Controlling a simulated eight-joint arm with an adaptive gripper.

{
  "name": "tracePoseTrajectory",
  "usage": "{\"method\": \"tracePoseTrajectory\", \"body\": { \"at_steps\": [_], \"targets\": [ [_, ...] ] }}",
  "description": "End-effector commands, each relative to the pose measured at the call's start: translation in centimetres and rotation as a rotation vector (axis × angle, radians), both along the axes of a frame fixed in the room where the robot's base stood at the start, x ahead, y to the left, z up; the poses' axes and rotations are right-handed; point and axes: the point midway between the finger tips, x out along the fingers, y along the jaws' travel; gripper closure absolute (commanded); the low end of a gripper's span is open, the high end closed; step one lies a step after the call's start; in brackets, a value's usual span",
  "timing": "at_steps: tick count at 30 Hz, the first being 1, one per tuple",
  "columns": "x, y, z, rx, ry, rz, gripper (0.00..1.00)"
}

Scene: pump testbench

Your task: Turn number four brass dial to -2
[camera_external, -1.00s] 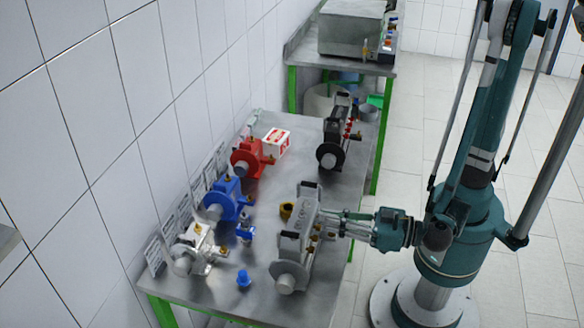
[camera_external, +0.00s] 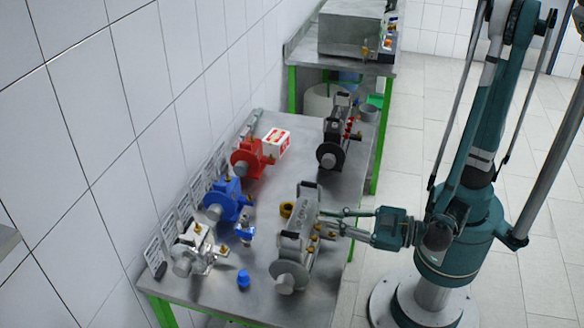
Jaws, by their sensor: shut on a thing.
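A grey metal pump (camera_external: 299,232) stands at the front right of the steel table. Several small brass dials (camera_external: 310,249) show along its right side. My gripper (camera_external: 326,222) reaches in from the right, and its fingers are at the pump's right side. It is shut on a brass dial there, which the fingers mostly hide. The dial's number and the value it points to are too small to read.
A white pump (camera_external: 194,248), a blue pump (camera_external: 224,201) and a red pump (camera_external: 250,157) stand along the wall. A black pump (camera_external: 334,140) is at the back right. A blue knob (camera_external: 243,279) and a brass ring (camera_external: 287,209) lie on the table (camera_external: 222,297).

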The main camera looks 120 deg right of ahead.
Motion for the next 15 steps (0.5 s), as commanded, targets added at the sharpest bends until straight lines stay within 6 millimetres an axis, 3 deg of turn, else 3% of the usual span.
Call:
{"method": "tracePoseTrajectory", "body": {
  "at_steps": [6,7,8,15],
  "targets": [
    [0.00,0.00,-0.08,0.002,0.000,0.001,1.00],
    [0.00,0.00,-0.08,0.002,0.000,0.001,0.88],
    [0.00,0.00,-0.08,0.003,0.000,0.000,0.84],
    [-0.01,-0.01,-0.05,0.002,-0.001,0.000,0.82]
  ]
}}
